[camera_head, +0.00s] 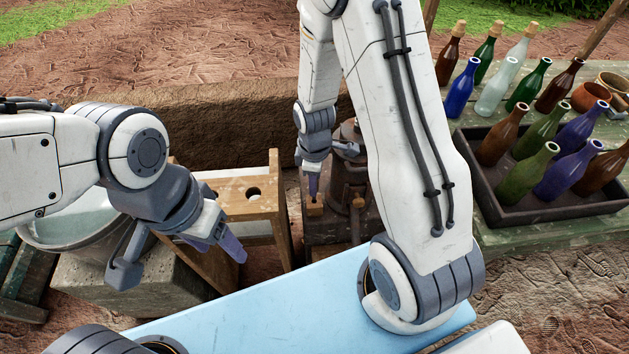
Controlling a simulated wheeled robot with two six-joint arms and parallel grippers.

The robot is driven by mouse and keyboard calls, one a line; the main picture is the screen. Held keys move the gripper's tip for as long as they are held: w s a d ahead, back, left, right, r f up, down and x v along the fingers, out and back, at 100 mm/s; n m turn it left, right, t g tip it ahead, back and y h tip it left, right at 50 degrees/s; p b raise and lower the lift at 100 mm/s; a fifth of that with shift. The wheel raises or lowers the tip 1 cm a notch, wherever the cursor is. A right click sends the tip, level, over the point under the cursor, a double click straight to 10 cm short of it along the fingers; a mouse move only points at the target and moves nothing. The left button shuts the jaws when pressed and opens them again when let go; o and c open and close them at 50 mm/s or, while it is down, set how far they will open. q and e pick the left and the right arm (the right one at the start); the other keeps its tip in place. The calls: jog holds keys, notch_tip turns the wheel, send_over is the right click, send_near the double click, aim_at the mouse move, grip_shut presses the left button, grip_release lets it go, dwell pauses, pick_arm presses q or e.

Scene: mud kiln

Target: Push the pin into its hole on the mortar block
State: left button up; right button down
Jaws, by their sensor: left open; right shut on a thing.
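My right gripper (313,187) points straight down over a dark, weathered block (322,229), which seems to be the mortar block. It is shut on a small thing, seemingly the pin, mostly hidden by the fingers. A small tan piece (314,209) shows right under the fingertips on top of the block; I cannot tell whether it is part of the pin or of the block. The hole is not visible, nor how deep the pin sits.
A wooden stand (268,207) with a round hole in its top is left of the block. A dark metal device (350,180) rises just behind and right of the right gripper. A metal basin (70,222) is at left. A bottle crate (505,216) stands on the green table at right.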

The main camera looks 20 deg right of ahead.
jog(key=shift+p, duration=0.4)
dwell(1.3)
jog(key=shift+f+b, duration=0.7)
jog(key=shift+f, duration=0.2)
jog(key=shift+r, duration=0.15)
jog(key=shift+r+p, duration=0.5)
jog(key=shift+p, duration=0.15)
jog(key=shift+p, duration=0.35)
dwell(1.2)
jog(key=shift+f+b, duration=0.45)
jog(key=shift+f, duration=0.15)
jog(key=c, duration=0.6)
grip_release()
